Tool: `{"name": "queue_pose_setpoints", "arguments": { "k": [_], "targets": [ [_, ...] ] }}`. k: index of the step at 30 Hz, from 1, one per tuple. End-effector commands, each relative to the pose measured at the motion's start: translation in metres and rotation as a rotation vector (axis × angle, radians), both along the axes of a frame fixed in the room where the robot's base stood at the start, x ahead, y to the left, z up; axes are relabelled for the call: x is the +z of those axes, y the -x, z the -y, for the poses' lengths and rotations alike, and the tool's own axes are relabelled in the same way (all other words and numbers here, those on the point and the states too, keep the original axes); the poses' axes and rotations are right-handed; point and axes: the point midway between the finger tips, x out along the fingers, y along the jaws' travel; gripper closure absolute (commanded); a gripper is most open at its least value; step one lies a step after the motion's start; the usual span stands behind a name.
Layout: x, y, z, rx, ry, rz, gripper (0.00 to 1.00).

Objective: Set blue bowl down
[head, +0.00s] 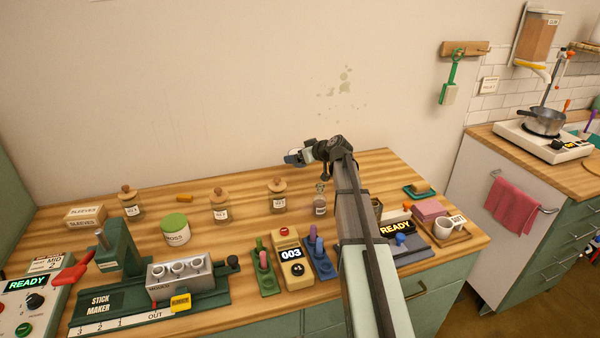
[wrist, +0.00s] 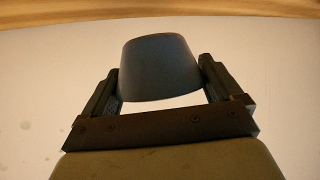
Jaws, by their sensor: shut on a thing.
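My gripper (head: 298,156) is held in the air above the back part of the wooden table, in front of the wall. In the wrist view both fingers of my gripper (wrist: 158,80) are shut on the blue bowl (wrist: 160,55), one on each side. The bowl looks dark grey-blue and tapered there. Its inside is hidden, and I cannot tell how far it is tilted. In the head view only a small bluish patch shows at the fingertips, too small to make out.
The wooden table (head: 345,175) has free room along its back. Coloured sticks in stands (head: 264,262) and the 003 device (head: 290,262) are nearer.

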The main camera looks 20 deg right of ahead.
Motion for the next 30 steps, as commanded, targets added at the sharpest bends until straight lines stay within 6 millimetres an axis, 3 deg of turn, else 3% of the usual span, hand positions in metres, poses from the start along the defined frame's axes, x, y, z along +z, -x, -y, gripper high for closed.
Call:
{"name": "queue_pose_setpoints", "arguments": {
  "k": [3,17,30],
  "targets": [
    [-0.019,0.0,0.0,0.0,0.0,-0.001,0.41],
    [-0.061,0.0,0.0,0.0,0.001,-0.001,0.41],
    [-0.067,0.0,0.0,0.001,0.0,0.0,0.41]
  ]
}}
